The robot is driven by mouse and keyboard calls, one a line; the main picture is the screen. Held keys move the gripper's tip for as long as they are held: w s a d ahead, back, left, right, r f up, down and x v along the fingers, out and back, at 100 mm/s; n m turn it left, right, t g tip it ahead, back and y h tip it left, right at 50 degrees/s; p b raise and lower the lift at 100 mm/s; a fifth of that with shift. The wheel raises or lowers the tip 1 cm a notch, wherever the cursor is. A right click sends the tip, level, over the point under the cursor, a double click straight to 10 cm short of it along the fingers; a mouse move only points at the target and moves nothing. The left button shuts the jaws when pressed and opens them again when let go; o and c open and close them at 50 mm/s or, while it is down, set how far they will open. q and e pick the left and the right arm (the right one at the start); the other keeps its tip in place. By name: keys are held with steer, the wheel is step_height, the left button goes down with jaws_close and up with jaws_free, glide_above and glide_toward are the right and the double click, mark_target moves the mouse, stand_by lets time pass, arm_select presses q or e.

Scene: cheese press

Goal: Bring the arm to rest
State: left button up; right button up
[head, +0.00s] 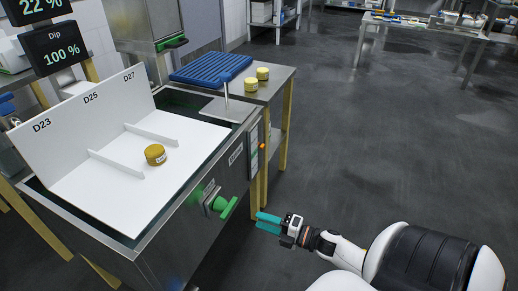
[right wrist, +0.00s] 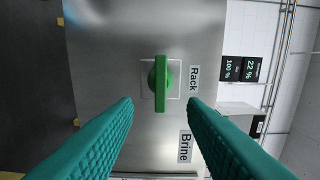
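My right gripper (head: 258,221) is in front of the steel cabinet, to the right of the green selector handle (head: 223,206) in the head view. Its two teal fingers are apart, with nothing between them. In the right wrist view the green handle (right wrist: 160,83) stands upright in the picture beyond the open fingertips, on a panel with the labels Rack and Brine. I see no contact between the fingers and the handle. My left gripper is not in view.
A yellow cheese (head: 155,154) sits on the white divided rack (head: 190,140) marked D23, D25 and D27. Two more cheeses (head: 257,80) stand beside a blue slatted mat (head: 210,68). Displays (head: 55,45) stand at upper left. The floor (head: 385,130) at right is clear.

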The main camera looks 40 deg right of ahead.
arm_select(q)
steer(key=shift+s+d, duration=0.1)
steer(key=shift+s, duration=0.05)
arm_select(e)
steer(key=s+a+f+m+g+h, duration=0.1)
steer(key=a+f+m+g+h, duration=0.1)
steer(key=f+m+h, duration=0.3)
steer(key=s+a+f+m+g+h, duration=0.1)
steer(key=a+f+m+g+h, duration=0.15)
steer(key=f+m, duration=0.45)
steer(key=s+a+f+m+g, duration=0.8)
steer(key=s+a+g, duration=0.1)
steer(key=s+a, duration=0.35)
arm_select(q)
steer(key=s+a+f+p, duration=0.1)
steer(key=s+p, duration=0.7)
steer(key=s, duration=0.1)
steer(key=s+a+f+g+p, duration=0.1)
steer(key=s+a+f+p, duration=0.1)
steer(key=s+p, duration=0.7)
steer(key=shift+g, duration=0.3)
arm_select(e)
steer(key=s+d+f+g, duration=0.1)
steer(key=s, duration=0.8)
steer(key=s+d+f+g, duration=0.1)
steer(key=s+d, duration=0.1)
steer(key=s, duration=0.7)
steer(key=shift+s+d+f, duration=0.2)
steer(key=shift+d+f, duration=0.05)
